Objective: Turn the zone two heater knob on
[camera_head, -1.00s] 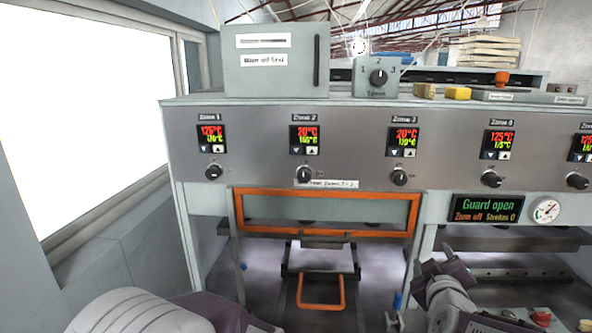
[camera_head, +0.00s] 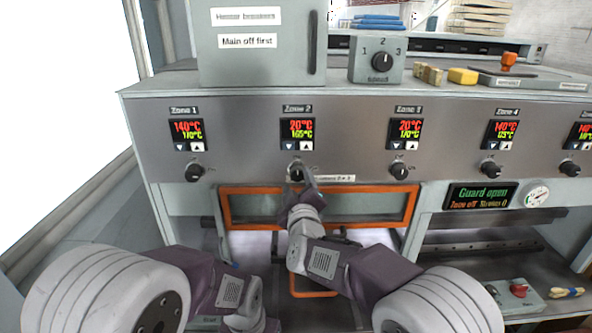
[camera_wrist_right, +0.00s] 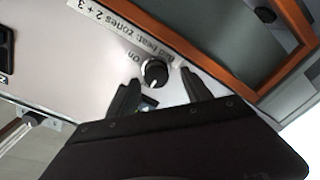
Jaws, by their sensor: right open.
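The zone two heater knob (camera_head: 295,173) is a small black round knob with a white mark, under the Zone 2 display (camera_head: 298,133). The display reads 20°C in red above 165°C in green. The right wrist view shows the knob (camera_wrist_right: 155,72) with an "On" label beside it and its white mark turned away from that label. My right gripper (camera_head: 305,184) is at the knob. In the right wrist view its open fingers (camera_wrist_right: 158,82) lie on either side of the knob, with gaps visible. My left arm's wrist is at the bottom; its fingers are out of view.
The Zone 1 knob (camera_head: 195,172) and Zone 3 knob (camera_head: 399,171) are on the same panel. An orange-framed guard (camera_head: 412,205) is below the panel. The status screen (camera_head: 482,195) reads "Guard open". A selector box (camera_head: 377,73) stands on top.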

